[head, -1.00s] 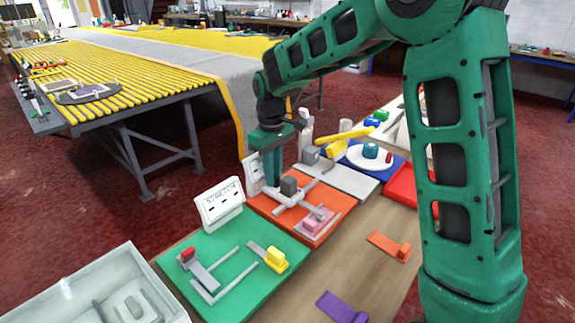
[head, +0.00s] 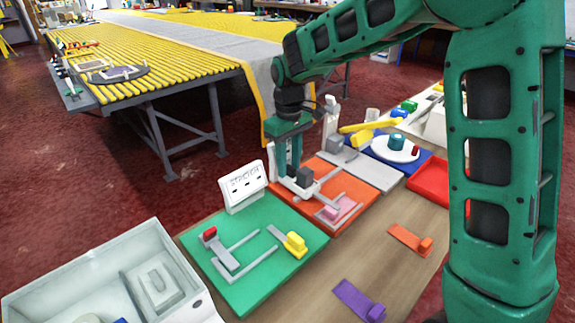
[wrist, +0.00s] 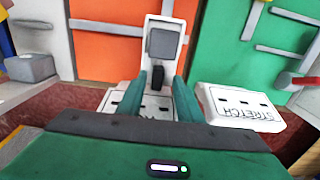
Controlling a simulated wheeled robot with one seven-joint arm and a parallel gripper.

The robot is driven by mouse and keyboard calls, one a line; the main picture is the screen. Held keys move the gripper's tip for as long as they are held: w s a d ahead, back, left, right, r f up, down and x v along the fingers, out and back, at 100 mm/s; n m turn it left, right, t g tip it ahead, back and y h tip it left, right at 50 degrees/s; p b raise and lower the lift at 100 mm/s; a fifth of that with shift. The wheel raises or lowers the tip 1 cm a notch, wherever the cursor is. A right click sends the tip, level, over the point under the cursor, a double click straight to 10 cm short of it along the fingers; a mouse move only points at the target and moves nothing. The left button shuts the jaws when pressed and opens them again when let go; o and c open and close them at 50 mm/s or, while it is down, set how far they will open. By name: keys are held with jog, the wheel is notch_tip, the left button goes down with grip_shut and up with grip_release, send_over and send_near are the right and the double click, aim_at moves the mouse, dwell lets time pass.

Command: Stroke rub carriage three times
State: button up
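What looks like the rub carriage is a white piece with a grey block (head: 304,176) at the left end of the orange board (head: 318,171). In the wrist view its white plate (wrist: 162,26) carries the grey block (wrist: 163,44) and a dark knob (wrist: 159,78). My gripper (head: 288,180) points down at the carriage. In the wrist view its two green fingers (wrist: 159,85) stand apart on either side of the knob, with gaps showing. Whether they touch the carriage I cannot tell.
A green board (head: 285,272) with a STRETCH sign (head: 242,187) adjoins the orange one. A pink block (head: 338,209) lies between rails on the orange board. A grey board (head: 372,172) and a red tray (head: 428,180) lie beyond. A white bin (head: 60,280) stands front left.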

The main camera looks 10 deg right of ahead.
aim_at(292, 168)
notch_tip(292, 168, up, 10)
jog(key=shift+r, duration=0.15)
dwell(0.3)
jog(key=f, duration=1)
jog(key=shift+s+d+f, duration=0.1)
jog(key=shift+d, duration=0.25)
grip_shut()
